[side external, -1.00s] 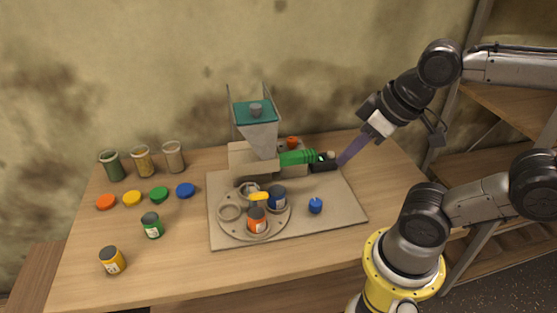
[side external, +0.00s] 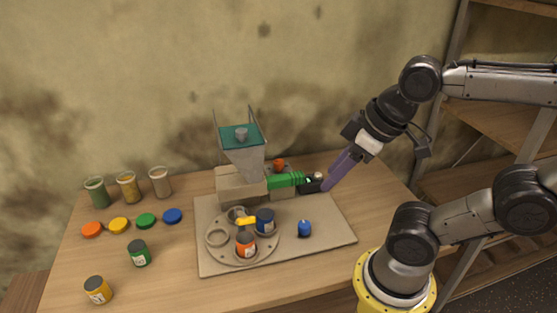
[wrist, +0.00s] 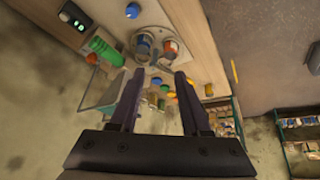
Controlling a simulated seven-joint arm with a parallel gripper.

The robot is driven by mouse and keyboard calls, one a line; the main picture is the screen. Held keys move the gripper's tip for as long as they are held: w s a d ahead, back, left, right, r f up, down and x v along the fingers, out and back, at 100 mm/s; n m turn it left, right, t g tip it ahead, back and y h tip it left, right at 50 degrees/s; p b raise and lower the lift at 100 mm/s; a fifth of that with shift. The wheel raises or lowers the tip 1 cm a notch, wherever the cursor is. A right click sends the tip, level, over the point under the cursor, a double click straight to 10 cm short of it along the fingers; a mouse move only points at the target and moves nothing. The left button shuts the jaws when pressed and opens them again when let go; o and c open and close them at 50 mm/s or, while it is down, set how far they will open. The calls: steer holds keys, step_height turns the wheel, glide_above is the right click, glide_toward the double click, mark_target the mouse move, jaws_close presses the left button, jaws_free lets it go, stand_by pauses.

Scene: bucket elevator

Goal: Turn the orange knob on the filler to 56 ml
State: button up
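The filler (side external: 240,185) is a beige block with a teal-topped hopper (side external: 242,137). A ribbed green cylinder (side external: 285,180) joins it to a black box with a small lit display (side external: 312,185); the display also shows in the wrist view (wrist: 75,16), too small to read surely. The orange knob (side external: 279,164) stands behind the green cylinder, and an orange piece shows beside that cylinder in the wrist view (wrist: 92,58). My gripper (side external: 326,186) has purple fingers angled down near the right end of the black box. In the wrist view its fingers (wrist: 160,75) are spread and empty.
A round turntable (side external: 228,255) holds an orange and a blue can, with a yellow piece above. A blue knob-like piece (side external: 304,228) stands on the board. Jars (side external: 128,187), coloured lids (side external: 146,220) and two loose cans (side external: 139,253) are at left. The table's right end is clear.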

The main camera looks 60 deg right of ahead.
steer(key=shift+o, duration=1.4)
steer(key=shift+n, duration=0.9)
steer(key=w+r, duration=0.3)
steer(key=r, duration=0.1)
steer(key=shift+w+d, duration=0.15)
steer(key=shift+d, duration=0.1)
steer(key=w+d+r, duration=0.2)
steer(key=w, duration=0.2)
steer(key=g, duration=0.6)
glide_above(278, 161)
step_height(278, 161, down, 10)
steer(key=f, duration=0.1)
step_height(278, 161, down, 13)
steer(key=shift+s+r, duration=0.1)
steer(key=shift+s, duration=0.05)
jaws_close()
